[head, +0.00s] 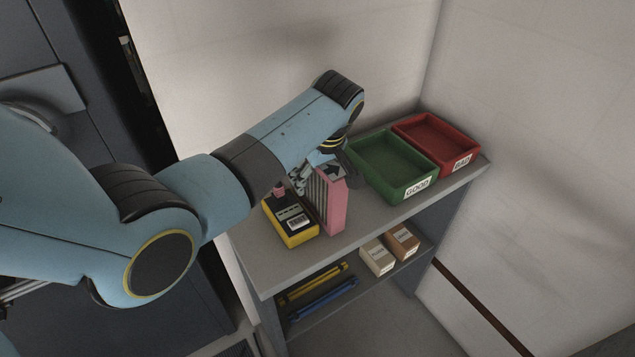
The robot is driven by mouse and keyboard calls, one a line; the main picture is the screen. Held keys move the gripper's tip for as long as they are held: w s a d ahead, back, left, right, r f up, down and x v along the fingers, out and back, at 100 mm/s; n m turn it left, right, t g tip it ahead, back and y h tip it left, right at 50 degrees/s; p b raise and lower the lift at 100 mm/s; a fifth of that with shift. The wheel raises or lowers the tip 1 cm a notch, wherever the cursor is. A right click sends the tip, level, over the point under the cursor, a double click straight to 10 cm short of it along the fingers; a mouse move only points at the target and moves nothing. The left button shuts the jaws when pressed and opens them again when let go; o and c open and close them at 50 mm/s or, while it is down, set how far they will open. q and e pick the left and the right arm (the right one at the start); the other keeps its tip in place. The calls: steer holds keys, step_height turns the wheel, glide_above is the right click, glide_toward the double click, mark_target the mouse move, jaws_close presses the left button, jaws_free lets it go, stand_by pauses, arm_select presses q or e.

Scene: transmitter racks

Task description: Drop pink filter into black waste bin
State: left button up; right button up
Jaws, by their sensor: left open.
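The pink filter (336,207) stands upright on the top of the grey shelf unit, with a dark pleated face and an arrow mark on its top. My left arm comes in from the left, and my left gripper (318,172) is at the filter's upper end. The jaws are open; the arm partly hides them, and I cannot tell whether they touch the filter. No black waste bin shows in this view. My right gripper is out of view.
A yellow and black device (290,222) lies just left of the filter. A green GOOD tray (393,165) and a red BAD tray (437,142) stand to the right on the shelf top (375,222). Small boxes (378,257) and yellow and blue tools (322,299) lie below. Walls close in behind.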

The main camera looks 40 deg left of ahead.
arm_select(q)
jaws_close()
stand_by(0.5)
